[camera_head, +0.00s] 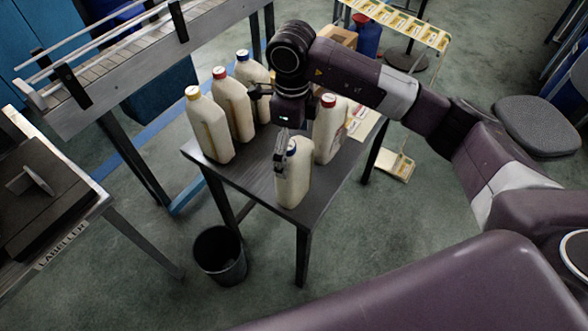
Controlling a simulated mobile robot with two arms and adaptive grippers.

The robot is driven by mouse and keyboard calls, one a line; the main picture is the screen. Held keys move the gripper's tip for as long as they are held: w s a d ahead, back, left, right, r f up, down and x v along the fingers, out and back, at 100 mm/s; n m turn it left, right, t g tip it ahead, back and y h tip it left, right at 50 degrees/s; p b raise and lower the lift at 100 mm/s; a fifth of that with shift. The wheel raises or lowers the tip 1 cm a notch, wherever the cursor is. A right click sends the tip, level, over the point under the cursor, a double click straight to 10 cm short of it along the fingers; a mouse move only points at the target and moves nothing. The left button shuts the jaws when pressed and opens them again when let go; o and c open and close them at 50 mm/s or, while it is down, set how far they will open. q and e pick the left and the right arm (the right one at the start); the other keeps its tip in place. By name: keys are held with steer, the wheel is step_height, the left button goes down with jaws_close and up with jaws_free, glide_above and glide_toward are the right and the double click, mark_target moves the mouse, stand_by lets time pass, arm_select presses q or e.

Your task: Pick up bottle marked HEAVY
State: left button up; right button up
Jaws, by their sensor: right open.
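Several cream bottles stand upright on a small dark table (252,184). At the left are a yellow-capped bottle (212,130), a red-capped bottle (235,105) and a blue-capped bottle (250,72). My right gripper (269,124) is open above the table, between the left bottles and the front bottle. One finger overlaps the front bottle's left side in view; contact is unclear. My left gripper is out of view.
A roller conveyor (140,68) runs behind the table at the left. A labeller (45,200) stands at the far left. A black bin (219,255) is on the floor in front of the table. A yellow-topped rack (405,22) and a grey stool (538,125) are at the right.

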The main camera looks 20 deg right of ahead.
steer(key=shift+f, duration=0.95)
steer(key=c, duration=1.5)
steer(key=shift+r, duration=0.1)
steer(key=shift+c, duration=1.2)
steer(key=shift+w+r, duration=0.1)
steer(key=shift+r, duration=0.05)
